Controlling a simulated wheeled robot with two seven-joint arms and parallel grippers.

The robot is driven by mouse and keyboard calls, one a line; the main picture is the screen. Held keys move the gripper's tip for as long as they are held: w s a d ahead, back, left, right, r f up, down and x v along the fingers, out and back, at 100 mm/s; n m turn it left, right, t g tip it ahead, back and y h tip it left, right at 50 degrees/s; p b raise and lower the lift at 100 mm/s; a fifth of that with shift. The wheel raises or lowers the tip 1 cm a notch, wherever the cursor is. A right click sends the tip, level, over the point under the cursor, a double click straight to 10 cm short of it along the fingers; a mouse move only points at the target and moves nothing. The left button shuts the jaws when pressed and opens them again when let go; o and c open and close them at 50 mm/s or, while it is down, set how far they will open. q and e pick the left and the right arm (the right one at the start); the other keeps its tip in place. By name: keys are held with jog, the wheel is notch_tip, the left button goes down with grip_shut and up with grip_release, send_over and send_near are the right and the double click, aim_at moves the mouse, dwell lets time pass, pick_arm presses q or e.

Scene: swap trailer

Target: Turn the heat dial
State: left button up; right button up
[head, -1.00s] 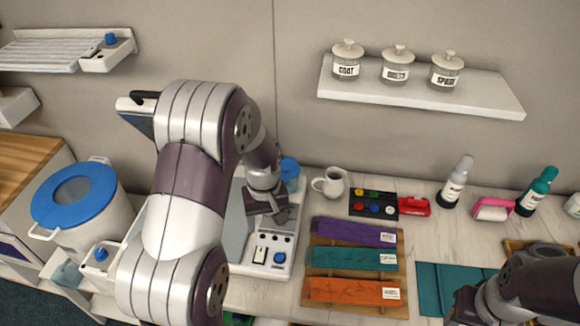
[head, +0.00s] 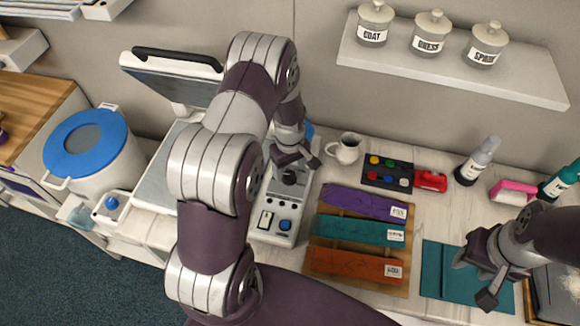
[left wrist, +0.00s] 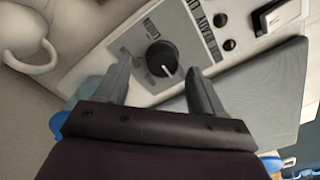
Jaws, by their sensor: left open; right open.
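The heat dial (left wrist: 162,58) is a round black knob with a white pointer line on a grey panel in the left wrist view. In the head view, the dial (head: 289,177) shows just below my left gripper, partly masked by it. My left gripper (left wrist: 160,82) is open, with one finger to each side of the dial in the picture; I cannot tell whether either touches it. In the head view, the left gripper (head: 290,157) hangs over the white control panel (head: 268,238). My right gripper (head: 474,281) is open and empty above a teal cloth.
The panel has a rocker switch (head: 265,220) and a blue button (head: 285,225). The press lid (head: 172,75) is raised behind my left arm. A white mug (head: 344,148) and folded cloths (head: 360,229) are close on the right. A blue-lidded pot (head: 85,148) stands left.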

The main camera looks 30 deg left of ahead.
pick_arm(q)
jog(key=shift+s+f, duration=0.3)
jog(key=shift+f, duration=0.6)
pick_arm(e)
jog(key=shift+s+r, duration=0.35)
jog(key=shift+s, duration=0.05)
pick_arm(q)
jog(key=shift+w, duration=0.1)
pick_arm(e)
jog(key=shift+w, duration=0.1)
pick_arm(q)
jog(key=shift+c, duration=1.2)
jog(key=c, duration=0.8)
